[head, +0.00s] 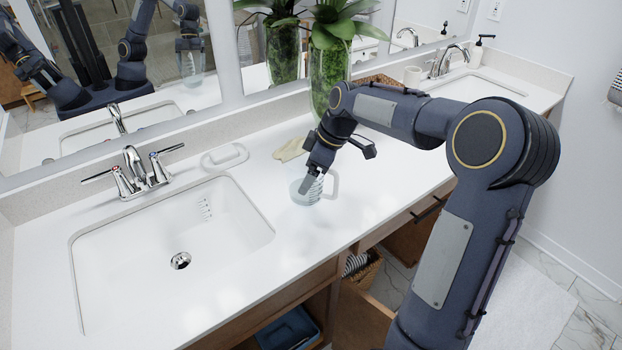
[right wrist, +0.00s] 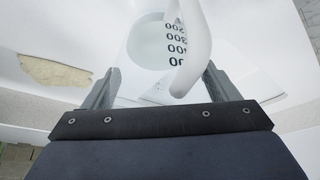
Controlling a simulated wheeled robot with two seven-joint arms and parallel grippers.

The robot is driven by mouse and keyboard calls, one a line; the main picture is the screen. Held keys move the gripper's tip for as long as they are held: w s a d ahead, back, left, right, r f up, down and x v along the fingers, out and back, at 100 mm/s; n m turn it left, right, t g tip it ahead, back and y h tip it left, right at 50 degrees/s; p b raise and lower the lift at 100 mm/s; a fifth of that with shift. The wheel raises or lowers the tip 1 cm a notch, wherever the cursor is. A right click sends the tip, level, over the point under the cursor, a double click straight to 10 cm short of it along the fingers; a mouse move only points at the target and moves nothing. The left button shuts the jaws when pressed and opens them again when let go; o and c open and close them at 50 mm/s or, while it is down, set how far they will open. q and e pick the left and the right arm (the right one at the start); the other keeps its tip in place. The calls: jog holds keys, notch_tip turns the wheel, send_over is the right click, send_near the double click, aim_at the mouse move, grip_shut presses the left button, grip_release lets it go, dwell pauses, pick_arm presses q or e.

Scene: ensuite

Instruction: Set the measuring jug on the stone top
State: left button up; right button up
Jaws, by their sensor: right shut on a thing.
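The measuring jug (head: 300,194) is clear with a pale handle and shows in the head view over the front part of the white stone top (head: 375,185), right of the near sink. In the right wrist view the jug (right wrist: 148,48) shows black volume numbers, and its handle stands between my fingers. My right gripper (head: 314,182) points down and is shut on the jug; it also shows in the wrist view (right wrist: 160,88). The jug looks upright. I cannot tell whether its base touches the top. My left gripper is not directly in view.
The near sink (head: 180,235) with its faucet (head: 138,172) lies left of the jug. A tall glass plant vase (head: 328,75) stands at the back. Counter right of the jug is clear.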

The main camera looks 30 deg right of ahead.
jog(key=f, duration=0.1)
jog(key=w+f, duration=0.1)
jog(key=f, duration=0.1)
jog(key=shift+d+f, duration=0.2)
jog(key=shift+f, duration=0.4)
jog(key=shift+f, duration=0.15)
jog(key=o, duration=1)
jog(key=shift+o, duration=0.2)
jog(key=shift+r, duration=0.2)
jog(key=v, duration=1.1)
jog(key=s+a+r+m, duration=0.2)
jog(key=s+a, duration=0.2)
jog(key=s, duration=0.1)
jog(key=s+a+f+m, duration=0.2)
jog(key=s+a+m, duration=0.1)
jog(key=s, duration=0.3)
jog(key=s+a+f+m+t, duration=0.1)
jog(key=s+a+f+m, duration=0.2)
jog(key=s+a, duration=0.2)
jog(key=s+a+f+m+t, duration=0.1)
jog(key=s+a+f+m, duration=0.1)
jog(key=s, duration=0.7)
jog(key=shift+s+a+f+m+y, duration=0.25)
jog(key=shift+a+f+m, duration=0.2)
jog(key=shift+a, duration=0.5)
